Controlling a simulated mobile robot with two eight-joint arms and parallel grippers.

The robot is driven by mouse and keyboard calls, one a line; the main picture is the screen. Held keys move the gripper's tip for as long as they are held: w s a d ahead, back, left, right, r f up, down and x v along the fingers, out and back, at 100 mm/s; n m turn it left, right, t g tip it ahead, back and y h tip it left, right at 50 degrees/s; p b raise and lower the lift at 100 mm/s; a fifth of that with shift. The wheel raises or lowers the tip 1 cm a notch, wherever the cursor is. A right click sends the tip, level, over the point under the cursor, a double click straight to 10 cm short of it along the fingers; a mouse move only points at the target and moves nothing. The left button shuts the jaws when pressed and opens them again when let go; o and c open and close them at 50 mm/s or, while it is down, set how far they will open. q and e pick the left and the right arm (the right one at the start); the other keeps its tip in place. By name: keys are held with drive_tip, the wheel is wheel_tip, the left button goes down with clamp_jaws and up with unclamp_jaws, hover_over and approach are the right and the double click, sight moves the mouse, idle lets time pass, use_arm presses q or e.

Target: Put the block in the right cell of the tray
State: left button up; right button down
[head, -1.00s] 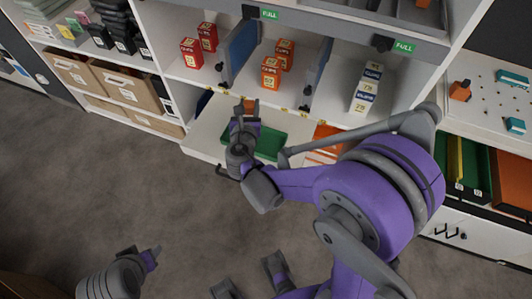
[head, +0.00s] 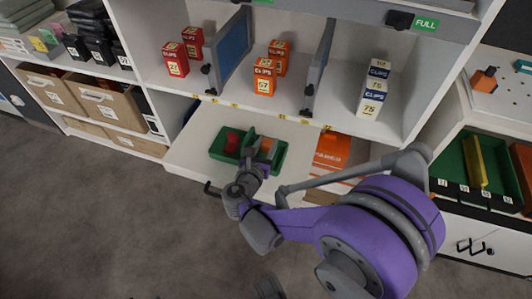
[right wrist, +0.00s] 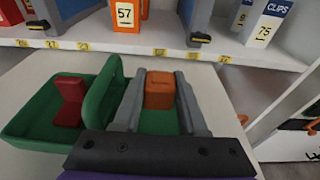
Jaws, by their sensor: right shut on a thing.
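The green tray (head: 217,152) lies on the white pull-out surface below the shelf. A divider (right wrist: 104,92) splits it into two cells. A red piece (head: 232,142) lies in the left cell; in the right wrist view it is a red notched shape (right wrist: 69,100). My right gripper (head: 260,149) is over the right cell, shut on the orange block (right wrist: 160,89), which sits between its two fingers. Green tray floor shows below the block; I cannot tell whether the block touches it.
An orange printed box or sheet (head: 332,152) lies right of the tray. The shelf above holds red cartons (head: 175,60), orange cartons (head: 264,78) and a white-and-blue stack (head: 373,88) between grey dividers. Its front edge overhangs behind the tray.

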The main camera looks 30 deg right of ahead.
sight(267, 152)
drive_tip(key=shift+f+b, duration=0.65)
drive_tip(key=shift+f, duration=1.2)
drive_tip(key=shift+f, duration=0.2)
drive_tip(key=shift+c, duration=2.3)
unclamp_jaws()
drive_tip(key=shift+r, duration=0.1)
drive_tip(key=shift+r, duration=0.1)
